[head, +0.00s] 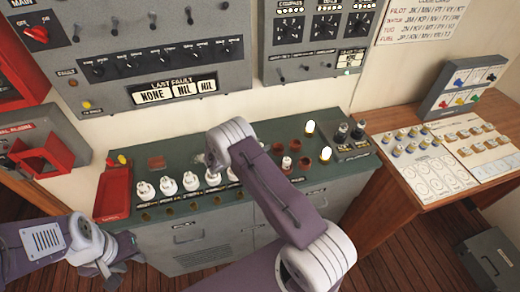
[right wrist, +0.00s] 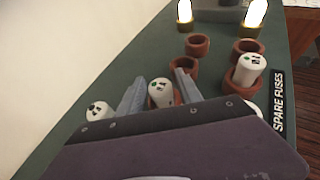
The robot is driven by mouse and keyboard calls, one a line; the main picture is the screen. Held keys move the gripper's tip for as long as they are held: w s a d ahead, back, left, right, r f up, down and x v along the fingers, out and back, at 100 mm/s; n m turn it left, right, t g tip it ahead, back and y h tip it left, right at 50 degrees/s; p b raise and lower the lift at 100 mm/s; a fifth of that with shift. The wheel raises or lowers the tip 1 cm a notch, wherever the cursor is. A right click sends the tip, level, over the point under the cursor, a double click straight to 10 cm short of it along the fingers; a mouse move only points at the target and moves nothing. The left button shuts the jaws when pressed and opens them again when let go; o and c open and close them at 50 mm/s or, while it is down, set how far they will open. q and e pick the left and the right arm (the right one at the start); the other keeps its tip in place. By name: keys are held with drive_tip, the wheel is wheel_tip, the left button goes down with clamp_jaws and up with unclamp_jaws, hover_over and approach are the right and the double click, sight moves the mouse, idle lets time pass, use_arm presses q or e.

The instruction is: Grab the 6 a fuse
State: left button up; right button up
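White fuses (head: 190,181) stand in a row on the green console. Their ratings are too small to read, so I cannot tell which is the 6 A fuse. In the right wrist view, my right gripper (right wrist: 159,92) is open, with one finger on each side of a white fuse (right wrist: 160,92) in a reddish socket. Gaps show beside that fuse. Another white fuse (right wrist: 250,68) stands in a socket beside the "SPARE FUSES" label (right wrist: 278,100). In the head view my right arm hides the right gripper's fingers. My left gripper (head: 112,264) is low at the left, before the console.
Empty reddish sockets (right wrist: 197,45) and lit lamps (right wrist: 184,12) stand beyond the fuses. A red tray (head: 117,193) lies at the console's left end. Grey switch panels (head: 160,95) rise behind. A wooden desk (head: 400,205) with cards stands at the right.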

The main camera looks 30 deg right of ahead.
drive_tip(key=shift+a, duration=0.15)
clamp_jaws()
drive_tip(key=shift+r, duration=0.3)
drive_tip(key=r, duration=0.1)
drive_tip(key=r+b, duration=0.1)
drive_tip(key=r, duration=0.2)
drive_tip(key=shift+s, duration=0.35)
drive_tip(key=s+r+b, duration=0.1)
drive_tip(key=s+r, duration=0.2)
drive_tip(key=s, duration=0.2)
drive_tip(key=s+a+r+b, duration=0.1)
drive_tip(key=s+r, duration=0.2)
drive_tip(key=s, duration=0.3)
drive_tip(key=shift+a+r, duration=0.15)
drive_tip(key=shift+r, duration=0.1)
